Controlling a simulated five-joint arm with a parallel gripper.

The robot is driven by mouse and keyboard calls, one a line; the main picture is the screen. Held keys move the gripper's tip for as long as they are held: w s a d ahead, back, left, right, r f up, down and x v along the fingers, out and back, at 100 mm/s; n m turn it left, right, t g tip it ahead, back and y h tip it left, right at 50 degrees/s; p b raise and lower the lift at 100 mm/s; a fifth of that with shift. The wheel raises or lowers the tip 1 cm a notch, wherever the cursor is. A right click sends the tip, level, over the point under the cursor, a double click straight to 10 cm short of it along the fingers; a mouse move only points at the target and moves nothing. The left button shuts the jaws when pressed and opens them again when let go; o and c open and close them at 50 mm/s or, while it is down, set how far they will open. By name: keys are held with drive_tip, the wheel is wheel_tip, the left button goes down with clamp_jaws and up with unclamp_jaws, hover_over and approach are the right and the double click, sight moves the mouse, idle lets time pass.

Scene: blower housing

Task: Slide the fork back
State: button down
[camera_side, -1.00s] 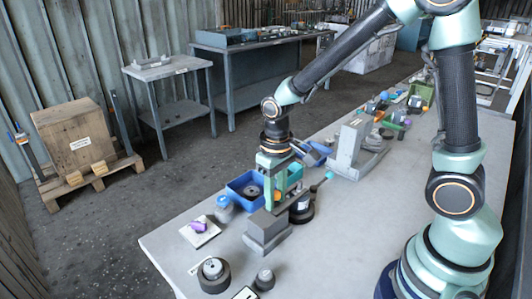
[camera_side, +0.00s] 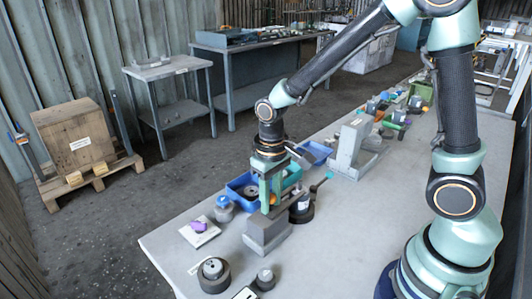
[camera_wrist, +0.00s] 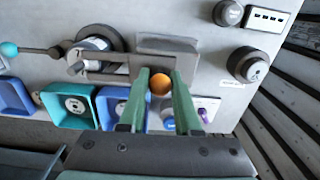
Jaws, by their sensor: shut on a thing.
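My gripper (camera_wrist: 160,85) is shut on an orange round knob (camera_wrist: 160,84), held between its two green fingers. In the side view my gripper (camera_side: 266,207) stands upright over a grey block (camera_side: 266,233). The grey fork (camera_wrist: 112,77) extends left from the knob in the wrist view, its prongs beside a black round unit with a white centre (camera_wrist: 95,42). I cannot tell whether the prongs touch it.
A lever with a turquoise ball (camera_wrist: 9,49) lies left of the round unit. A blue tray (camera_wrist: 14,97), a teal tray (camera_wrist: 68,108) and another blue tray (camera_wrist: 108,110) stand close by.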

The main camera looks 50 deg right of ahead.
drive_tip(key=shift+a, duration=0.55)
idle(0.4)
drive_tip(key=shift+a, duration=0.9)
drive_tip(key=c, duration=0.9)
unclamp_jaws()
